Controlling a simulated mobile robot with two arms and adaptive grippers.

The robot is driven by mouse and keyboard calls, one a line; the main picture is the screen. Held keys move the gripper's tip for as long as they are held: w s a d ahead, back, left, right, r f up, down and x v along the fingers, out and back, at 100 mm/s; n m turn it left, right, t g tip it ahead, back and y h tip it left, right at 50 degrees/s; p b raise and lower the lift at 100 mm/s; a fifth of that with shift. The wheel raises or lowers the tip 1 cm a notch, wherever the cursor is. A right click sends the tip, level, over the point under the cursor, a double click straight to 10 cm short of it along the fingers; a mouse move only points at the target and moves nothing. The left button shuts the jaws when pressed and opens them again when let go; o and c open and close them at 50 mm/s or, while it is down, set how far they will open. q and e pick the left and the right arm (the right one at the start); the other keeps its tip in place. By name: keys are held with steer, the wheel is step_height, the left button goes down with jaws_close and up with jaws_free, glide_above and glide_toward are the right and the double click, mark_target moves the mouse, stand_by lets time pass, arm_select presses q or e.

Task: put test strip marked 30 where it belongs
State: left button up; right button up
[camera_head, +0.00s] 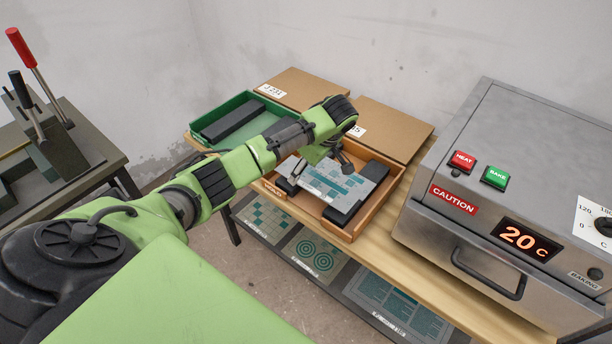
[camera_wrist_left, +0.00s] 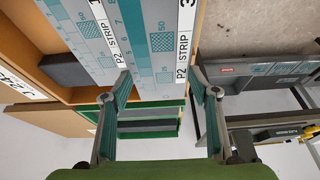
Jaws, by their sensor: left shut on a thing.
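Several pale grey test strips with teal patterns (camera_head: 335,183) lie side by side across dark blocks in an orange-brown wooden tray (camera_head: 352,233). My left gripper (camera_head: 318,166) is down at the strips in this tray. In the left wrist view, my left gripper's fingers (camera_wrist_left: 162,88) are shut on the sides of the end strip (camera_wrist_left: 150,50), labelled "P2 STRIP". The number at its top edge is cut off, so I cannot read it fully. A neighbouring strip (camera_wrist_left: 90,40) lies close to its left. My right gripper is not in view.
A green tray (camera_head: 262,108) with a dark block stands behind left. Cardboard boxes (camera_head: 395,130) lie behind the trays. A grey baking machine (camera_head: 480,215) reading 20 C stands at right. A lever press (camera_head: 50,140) is on the left table. Patterned plates (camera_head: 315,253) lie on the lower shelf.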

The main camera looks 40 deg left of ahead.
mark_target(308, 174)
arm_select(q)
steer(key=shift+w+f, duration=0.45)
steer(key=shift+f, duration=0.05)
step_height(308, 174, down, 3)
steer(key=shift+r+p, duration=0.1)
steer(key=shift+p, duration=0.2)
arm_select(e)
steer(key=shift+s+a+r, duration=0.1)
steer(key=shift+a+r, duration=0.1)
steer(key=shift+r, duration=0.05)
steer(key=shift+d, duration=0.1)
arm_select(q)
steer(key=shift+s+f, duration=0.1)
steer(key=shift+f, duration=0.15)
steer(key=o, duration=0.8)
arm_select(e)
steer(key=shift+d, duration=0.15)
arm_select(q)
steer(key=shift+o, duration=0.2)
